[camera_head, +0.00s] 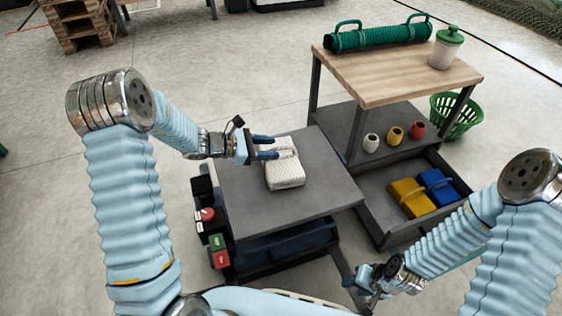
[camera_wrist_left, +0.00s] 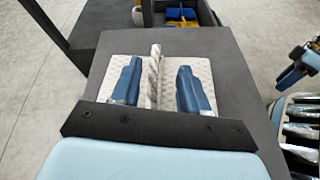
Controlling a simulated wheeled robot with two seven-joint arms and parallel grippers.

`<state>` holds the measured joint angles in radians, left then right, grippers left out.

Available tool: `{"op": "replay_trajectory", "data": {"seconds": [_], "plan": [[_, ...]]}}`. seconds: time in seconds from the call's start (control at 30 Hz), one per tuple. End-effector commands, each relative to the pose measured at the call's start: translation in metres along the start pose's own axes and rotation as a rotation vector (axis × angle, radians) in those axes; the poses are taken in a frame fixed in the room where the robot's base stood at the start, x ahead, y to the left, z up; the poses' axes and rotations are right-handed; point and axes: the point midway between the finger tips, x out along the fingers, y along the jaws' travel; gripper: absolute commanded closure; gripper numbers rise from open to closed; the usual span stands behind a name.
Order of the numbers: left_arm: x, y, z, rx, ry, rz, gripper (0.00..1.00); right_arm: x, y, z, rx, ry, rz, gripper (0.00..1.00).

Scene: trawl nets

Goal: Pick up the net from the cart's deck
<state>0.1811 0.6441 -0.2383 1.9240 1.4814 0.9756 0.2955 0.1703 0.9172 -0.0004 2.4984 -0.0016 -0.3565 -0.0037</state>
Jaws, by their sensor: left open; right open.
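The net (camera_head: 285,173) is a white, folded mesh bundle lying on the grey deck of the cart (camera_head: 240,205). In the left wrist view the net (camera_wrist_left: 153,120) has a raised pale ridge or handle (camera_wrist_left: 154,75) along its middle. My left gripper (camera_head: 274,147) is over the far part of the net. Its two blue fingers (camera_wrist_left: 157,85) are open on either side of the ridge; I cannot tell whether they touch the net. My right gripper (camera_head: 368,285) is open and empty, low and apart from the cart's right side.
A wood-topped bench (camera_head: 395,80) at the right holds a green roll (camera_head: 378,36) and a lidded jar (camera_head: 446,48). Small pots (camera_head: 395,134) stand on its shelf, above a drawer (camera_head: 375,197) with yellow and blue packs. A green basket (camera_head: 457,113) stands beyond. The deck around the net is clear.

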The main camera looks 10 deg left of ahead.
Motion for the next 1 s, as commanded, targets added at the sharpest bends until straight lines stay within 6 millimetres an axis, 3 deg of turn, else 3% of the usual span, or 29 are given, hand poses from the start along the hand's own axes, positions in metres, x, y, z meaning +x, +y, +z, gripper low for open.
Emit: {"op": "replay_trajectory", "data": {"seconds": [0.3, 0.57, 0.87, 1.0], "plan": [[0.045, 0.006, -0.008, 0.001, -0.001, -0.002, 0.56, 0.004, 0.001, 0.000, 0.000, -0.001, -0.001, 0.57], [0.049, 0.007, -0.008, 0.000, 0.000, -0.001, 0.56, 0.004, 0.001, 0.000, 0.000, -0.001, -0.001, 0.57], [0.049, 0.006, -0.008, 0.000, 0.000, -0.001, 0.98, 0.004, 0.001, 0.000, 0.000, -0.001, -0.001, 0.57], [0.049, 0.006, -0.008, 0.000, 0.000, -0.001, 1.00, 0.004, 0.001, 0.000, 0.000, -0.001, -0.001, 0.57]]}}
